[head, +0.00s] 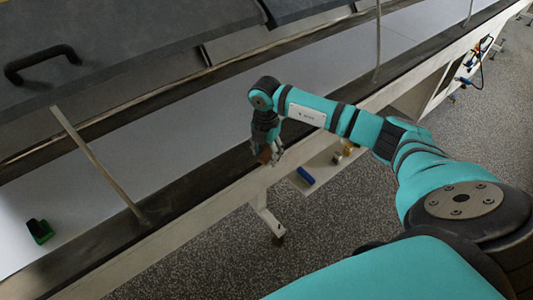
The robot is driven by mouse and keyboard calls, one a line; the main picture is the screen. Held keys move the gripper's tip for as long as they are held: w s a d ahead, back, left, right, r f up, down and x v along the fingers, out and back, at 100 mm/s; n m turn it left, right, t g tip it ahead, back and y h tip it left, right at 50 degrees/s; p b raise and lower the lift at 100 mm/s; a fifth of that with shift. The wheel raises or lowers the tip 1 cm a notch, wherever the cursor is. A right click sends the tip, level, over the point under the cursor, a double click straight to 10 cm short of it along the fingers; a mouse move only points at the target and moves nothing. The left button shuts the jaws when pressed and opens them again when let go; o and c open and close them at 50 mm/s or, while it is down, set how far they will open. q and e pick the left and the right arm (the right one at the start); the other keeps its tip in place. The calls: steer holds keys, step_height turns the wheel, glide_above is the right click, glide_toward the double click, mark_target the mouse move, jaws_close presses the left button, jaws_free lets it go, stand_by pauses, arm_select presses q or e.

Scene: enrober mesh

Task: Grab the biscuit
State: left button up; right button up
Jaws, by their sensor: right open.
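My right gripper (268,151) points down over the near rail of the long machine, at the end of my teal arm. Its fingers are open. A small brown piece (264,157), which looks like the biscuit, shows at the fingertips. It is partly hidden by the fingers, and I cannot tell whether they touch it. My left gripper is not in view.
The machine's near rail (208,200) runs diagonally, with a pale belt surface (150,155) behind it. Thin upright posts (97,163) stand along it. A blue item (306,176) lies on a low shelf.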

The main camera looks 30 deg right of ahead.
steer(key=c, duration=0.9)
steer(key=shift+r, duration=0.1)
steer(key=shift+c, duration=0.2)
